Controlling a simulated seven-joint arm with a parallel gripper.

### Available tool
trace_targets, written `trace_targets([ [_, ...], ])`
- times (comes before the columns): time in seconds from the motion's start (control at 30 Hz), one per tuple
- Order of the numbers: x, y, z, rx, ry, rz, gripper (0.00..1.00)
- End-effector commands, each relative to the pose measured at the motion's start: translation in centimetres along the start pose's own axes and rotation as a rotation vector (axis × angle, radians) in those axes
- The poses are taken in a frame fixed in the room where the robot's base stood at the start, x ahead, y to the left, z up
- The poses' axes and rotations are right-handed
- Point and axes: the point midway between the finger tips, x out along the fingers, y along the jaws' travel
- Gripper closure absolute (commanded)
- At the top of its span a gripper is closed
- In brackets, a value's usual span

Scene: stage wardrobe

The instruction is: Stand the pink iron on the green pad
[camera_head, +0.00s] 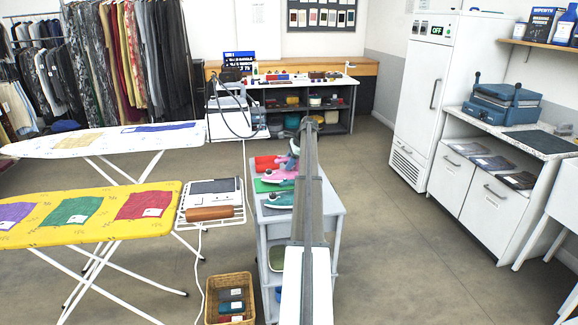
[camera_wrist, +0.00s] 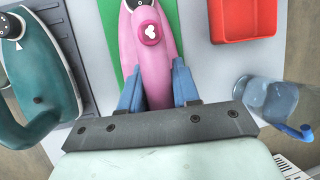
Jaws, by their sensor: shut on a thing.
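The pink iron (camera_wrist: 150,62) is between the two blue fingers of my gripper (camera_wrist: 158,72), which is shut on it. In the head view the pink iron (camera_head: 280,174) is at the cart's left side, partly hidden by my arm. The green pad (camera_wrist: 112,25) shows behind the iron on both sides in the wrist view. In the head view the green pad (camera_head: 268,186) shows just below the iron. I cannot tell whether the iron touches the pad. A teal iron (camera_wrist: 42,65) is left of it in the wrist view; it also shows nearer in the head view (camera_head: 279,200).
A red tray (camera_wrist: 243,18) lies on the grey cart (camera_head: 329,197) beyond the pad. A clear bluish vessel (camera_wrist: 268,96) stands close to my gripper's right in the wrist view. Ironing boards (camera_head: 90,212) stand left of the cart. The floor to the right is clear.

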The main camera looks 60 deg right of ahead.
Motion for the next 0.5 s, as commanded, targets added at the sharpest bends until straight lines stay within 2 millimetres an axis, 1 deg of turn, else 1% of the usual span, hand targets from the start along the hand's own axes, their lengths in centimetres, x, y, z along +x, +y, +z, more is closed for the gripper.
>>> trace_targets([
  [0.03,0.52,0.13,-0.19,0.000,-0.001,0.000,1.00],
  [0.1,0.93,0.19,-0.37,0.000,-0.001,-0.001,1.00],
  [0.47,1.14,0.22,-0.46,0.000,-0.001,-0.001,1.00],
  [0.5,1.25,0.26,-0.52,0.000,0.000,0.000,0.68],
])
